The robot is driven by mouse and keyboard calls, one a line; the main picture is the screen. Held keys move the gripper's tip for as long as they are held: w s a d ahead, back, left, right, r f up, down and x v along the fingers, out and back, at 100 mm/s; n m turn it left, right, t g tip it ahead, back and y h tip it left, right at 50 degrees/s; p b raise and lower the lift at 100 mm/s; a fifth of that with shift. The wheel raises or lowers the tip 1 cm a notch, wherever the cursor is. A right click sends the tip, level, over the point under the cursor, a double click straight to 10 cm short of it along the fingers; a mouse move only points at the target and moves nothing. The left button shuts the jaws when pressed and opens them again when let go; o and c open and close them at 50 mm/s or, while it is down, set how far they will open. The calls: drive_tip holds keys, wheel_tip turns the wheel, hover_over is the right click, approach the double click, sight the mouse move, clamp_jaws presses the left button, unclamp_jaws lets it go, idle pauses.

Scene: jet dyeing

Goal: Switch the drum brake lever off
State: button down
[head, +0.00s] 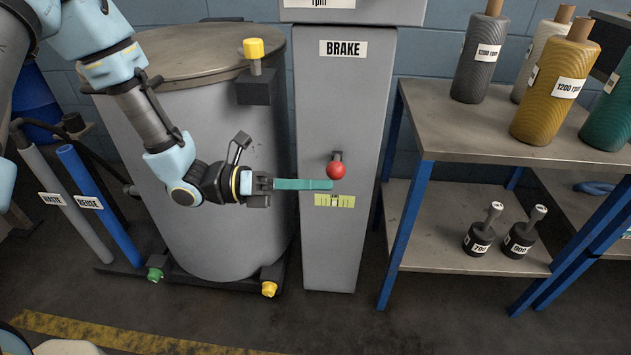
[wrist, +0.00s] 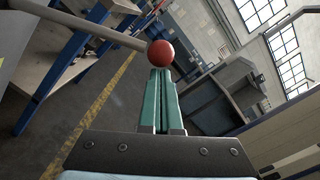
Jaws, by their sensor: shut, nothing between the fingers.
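The brake lever (head: 336,169) has a red ball knob and stands out from the grey column under the BRAKE label (head: 343,48). In the wrist view its red knob (wrist: 161,54) sits at the end of a grey rod (wrist: 88,25), just at my fingertips. My gripper (head: 328,184) has long teal fingers that are shut, with nothing between them. In the head view the fingertips lie just below and left of the knob. In the wrist view the fingertips (wrist: 160,72) overlap the knob's lower edge; I cannot tell whether they touch it.
A yellow-green scale plate (head: 334,200) is on the column below the knob. A large grey drum (head: 200,130) stands left, behind my arm. A shelf table (head: 440,105) with yarn cones and black weights stands right. The floor in front of the column is clear.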

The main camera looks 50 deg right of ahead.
drive_tip(key=w+d+r+n+p, duration=0.3)
drive_tip(key=r+p, duration=0.4)
drive_tip(key=p, duration=0.3)
drive_tip(key=shift+d+r+n+p, duration=0.15)
drive_tip(key=shift+d+n+p, duration=0.15)
drive_tip(key=shift+d, duration=0.1)
drive_tip(key=shift+s+a, duration=0.1)
